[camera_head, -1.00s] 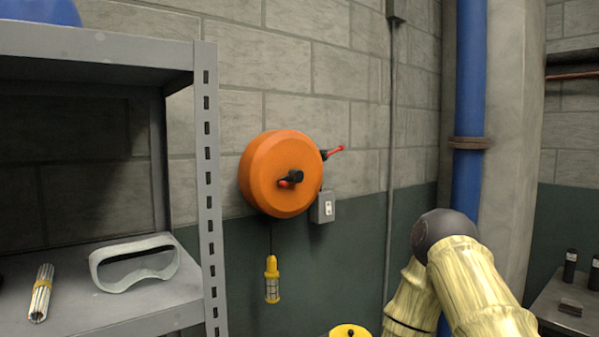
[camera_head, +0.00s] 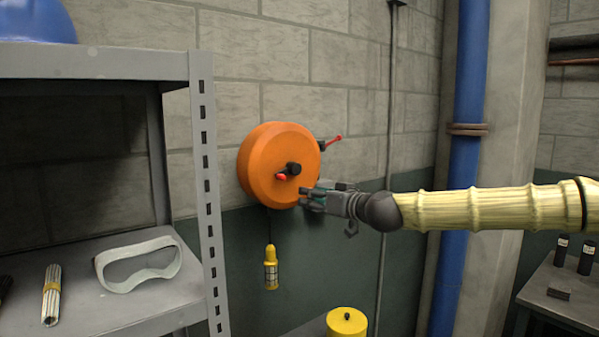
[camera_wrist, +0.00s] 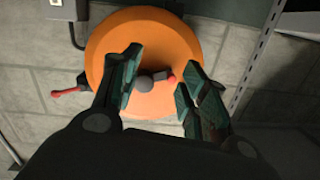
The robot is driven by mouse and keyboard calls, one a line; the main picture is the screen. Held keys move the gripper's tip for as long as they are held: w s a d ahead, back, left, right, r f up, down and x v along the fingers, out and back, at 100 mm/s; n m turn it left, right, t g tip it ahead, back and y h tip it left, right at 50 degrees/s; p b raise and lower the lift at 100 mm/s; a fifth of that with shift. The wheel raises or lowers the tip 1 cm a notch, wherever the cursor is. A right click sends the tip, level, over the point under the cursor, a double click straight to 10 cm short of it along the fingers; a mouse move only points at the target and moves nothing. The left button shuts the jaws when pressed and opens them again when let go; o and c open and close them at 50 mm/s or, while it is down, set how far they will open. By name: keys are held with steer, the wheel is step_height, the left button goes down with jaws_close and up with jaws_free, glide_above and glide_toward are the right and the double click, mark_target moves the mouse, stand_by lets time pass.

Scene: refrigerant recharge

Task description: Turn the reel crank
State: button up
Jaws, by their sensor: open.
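An orange round reel (camera_head: 262,160) is mounted on the block wall. Its crank (camera_head: 290,171), a dark hub and short arm with a red knob, is at the middle of its face. In the wrist view the crank's red knob (camera_wrist: 171,78) shows between the two finger lines, beyond the tips. My gripper (camera_head: 305,197) is in front of the reel's lower right edge in the head view. It is open and empty, and its fingers (camera_wrist: 156,98) point toward the reel face. I see no contact with the crank.
A red-tipped lever (camera_head: 332,141) sticks out at the reel's right. A yellow work lamp (camera_head: 270,268) hangs below it. A grey metal shelf (camera_head: 204,200) with goggles (camera_head: 138,265) stands at the left. A yellow canister (camera_head: 346,322) is below, and a blue pipe (camera_head: 464,180) stands right.

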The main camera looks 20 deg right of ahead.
steer(key=t, duration=0.1)
glide_toward(298, 169)
steer(key=shift+p+x, duration=1.75)
steer(key=shift+x, duration=2.95)
steer(key=shift+r, duration=0.1)
steer(key=c, duration=0.7)
